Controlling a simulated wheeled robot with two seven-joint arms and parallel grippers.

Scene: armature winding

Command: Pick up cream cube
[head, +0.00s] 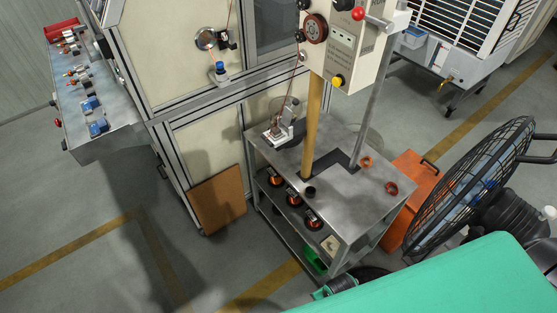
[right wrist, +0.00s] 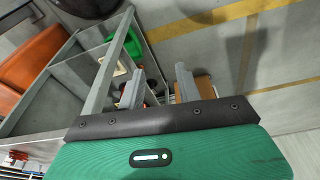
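A small cream block (head: 331,244), which looks like the cream cube, sits at the near end of the cart's lower shelf, below the top plate. A dark spot shows on it. In the right wrist view a pale piece (right wrist: 121,67) shows behind the left finger, partly hidden; it seems to be the same block. My right gripper (right wrist: 160,84) has its two grey fingers apart with nothing held between them. It is apart from the block. My left gripper is in neither view.
The metal cart (head: 345,195) has a top plate and posts around the shelf. Several dark-and-copper spools (head: 294,198) line the shelf. A green bin (head: 314,262) is lower down. An orange box (head: 408,190) and a black fan (head: 470,190) stand to the right.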

